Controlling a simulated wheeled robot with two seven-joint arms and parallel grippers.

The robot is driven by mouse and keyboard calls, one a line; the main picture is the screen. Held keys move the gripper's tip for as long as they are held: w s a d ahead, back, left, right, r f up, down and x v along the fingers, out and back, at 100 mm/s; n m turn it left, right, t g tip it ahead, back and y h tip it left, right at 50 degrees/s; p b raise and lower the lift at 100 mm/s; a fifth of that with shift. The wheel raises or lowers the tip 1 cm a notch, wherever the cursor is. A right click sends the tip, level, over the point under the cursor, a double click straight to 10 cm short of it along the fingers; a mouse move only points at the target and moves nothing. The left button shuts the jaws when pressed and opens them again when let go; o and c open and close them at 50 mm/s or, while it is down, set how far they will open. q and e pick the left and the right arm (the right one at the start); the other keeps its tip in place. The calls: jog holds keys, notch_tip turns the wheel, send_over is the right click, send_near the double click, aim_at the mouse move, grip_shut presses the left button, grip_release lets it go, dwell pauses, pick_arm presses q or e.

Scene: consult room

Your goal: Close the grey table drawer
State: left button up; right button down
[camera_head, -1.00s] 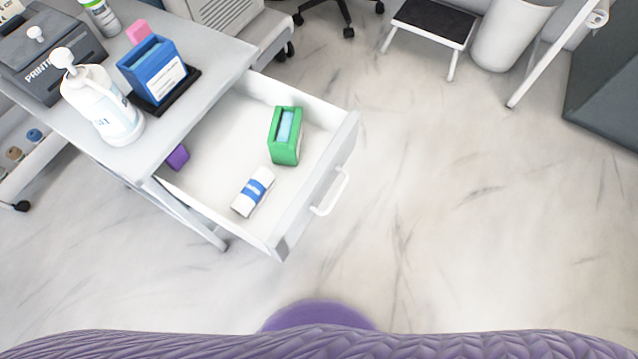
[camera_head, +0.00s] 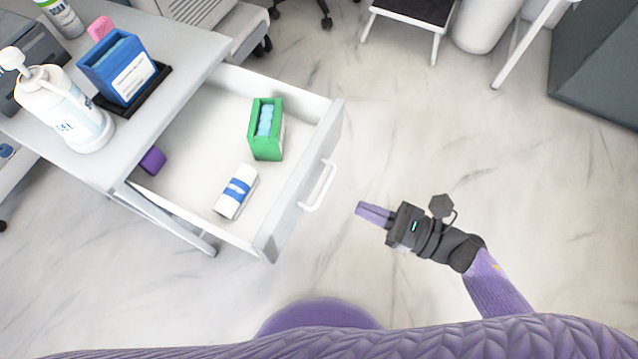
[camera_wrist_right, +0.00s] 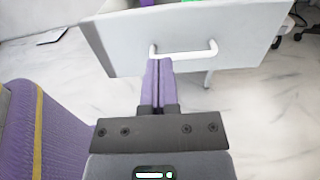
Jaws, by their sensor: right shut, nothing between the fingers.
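The grey table drawer (camera_head: 290,190) is pulled out from the grey table (camera_head: 90,165), with a white handle (camera_head: 318,186) on its front. Inside lie a green box (camera_head: 266,128), a white roll with a blue band (camera_head: 236,192) and a purple item (camera_head: 152,161). My right gripper (camera_head: 360,211) is shut and empty, a short way in front of the handle, pointing at the drawer front. In the right wrist view the shut fingers (camera_wrist_right: 157,62) appear just below the handle (camera_wrist_right: 185,52); contact does not show. My left gripper is not in view.
On the table stand a gel pump bottle (camera_head: 58,110), a blue box (camera_head: 120,68) on a black tray and a pink item (camera_head: 100,28). A step stool (camera_head: 412,18) stands at the back. The floor right of the drawer is clear.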

aim_at(301, 183)
jog(key=b+x, duration=0.1)
jog(key=x, duration=0.8)
jog(key=shift+w+a+f+b, duration=0.1)
jog(key=shift+a+b, duration=0.05)
jog(key=shift+b, duration=0.15)
jog(key=shift+w+a, duration=0.15)
jog(key=shift+a, duration=0.1)
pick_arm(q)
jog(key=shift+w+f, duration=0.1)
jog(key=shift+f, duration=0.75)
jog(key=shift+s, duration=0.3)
